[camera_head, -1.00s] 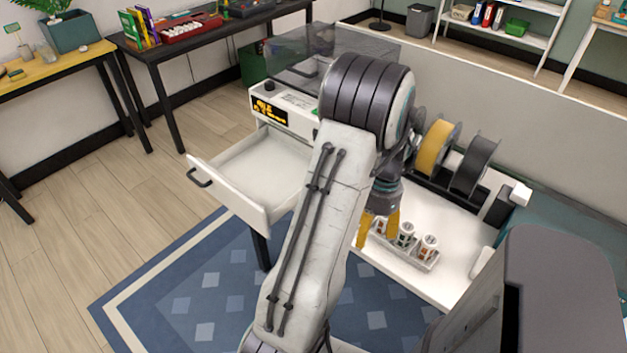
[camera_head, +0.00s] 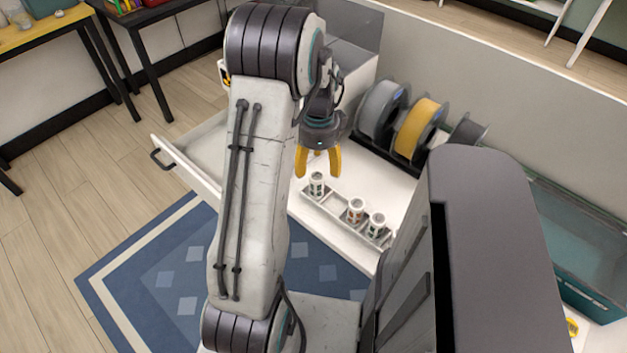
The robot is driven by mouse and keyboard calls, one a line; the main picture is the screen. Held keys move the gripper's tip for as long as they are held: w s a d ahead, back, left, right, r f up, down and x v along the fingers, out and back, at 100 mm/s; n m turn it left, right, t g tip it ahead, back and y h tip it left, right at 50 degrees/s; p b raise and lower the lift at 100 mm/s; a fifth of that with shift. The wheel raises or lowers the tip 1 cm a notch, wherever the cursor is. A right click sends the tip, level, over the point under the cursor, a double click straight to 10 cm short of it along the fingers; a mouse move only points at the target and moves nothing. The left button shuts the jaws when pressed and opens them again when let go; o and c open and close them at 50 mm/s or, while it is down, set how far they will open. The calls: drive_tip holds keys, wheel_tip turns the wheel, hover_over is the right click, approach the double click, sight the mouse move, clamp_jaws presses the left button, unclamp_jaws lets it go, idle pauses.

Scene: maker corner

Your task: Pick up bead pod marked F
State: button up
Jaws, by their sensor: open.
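Three small white bead pods stand upright in a narrow grey tray (camera_head: 335,208) on the white worktop. The left pod (camera_head: 317,184) has dark green markings, the middle pod (camera_head: 355,210) has reddish-brown ones, and the right pod (camera_head: 376,226) has greenish ones. The letters on them are too small to read, so I cannot tell which is F. My gripper (camera_head: 318,172) has yellow fingers, is open and points down. In the picture its fingers are at the left pod, just above or behind it; I see no grasp.
Filament spools (camera_head: 416,128) stand on a rack behind the tray. An open white drawer (camera_head: 190,165) juts out at the left. A teal bin (camera_head: 585,250) is at the right. Bare white worktop (camera_head: 375,185) lies between the tray and spools.

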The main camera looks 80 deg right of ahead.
sight(317, 175)
drive_tip(key=m, duration=0.4)
drive_tip(key=shift+d+m, duration=0.15)
drive_tip(key=shift+m, duration=0.25)
drive_tip(key=shift+f+m, duration=0.2)
drive_tip(key=shift+m, duration=0.1)
drive_tip(key=shift+w+f, duration=0.1)
drive_tip(key=shift+f, duration=3.4)
drive_tip(key=shift+a, duration=0.2)
drive_tip(key=c, duration=1.3)
drive_tip(key=shift+r, duration=0.15)
